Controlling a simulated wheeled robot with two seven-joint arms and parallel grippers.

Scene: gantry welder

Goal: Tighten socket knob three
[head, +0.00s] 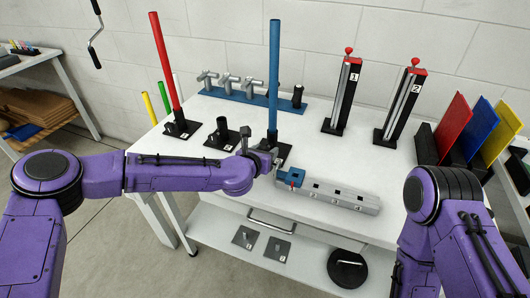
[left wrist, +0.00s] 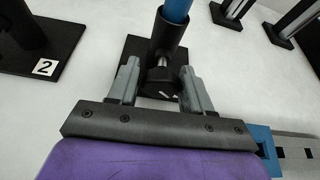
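Socket three is a black upright tube on a black base plate, and it holds a tall blue rod (head: 274,75). In the left wrist view the socket tube (left wrist: 168,42) stands with the rod's lower end (left wrist: 177,10) in it. Its dark knob (left wrist: 160,82) faces my left gripper (left wrist: 160,86). The two grey fingers stand apart on either side of the knob, with small gaps seeming to show beside it. In the head view my left gripper (head: 264,158) is at the socket's front and hides the knob. My right gripper is out of the picture.
Socket two (head: 222,138) is empty, left of socket three; a red rod (head: 166,60) stands further left. A grey block (head: 340,196) with a blue piece (head: 290,178) lies close in front. Two red-topped stands (head: 343,95) (head: 402,104) are behind right.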

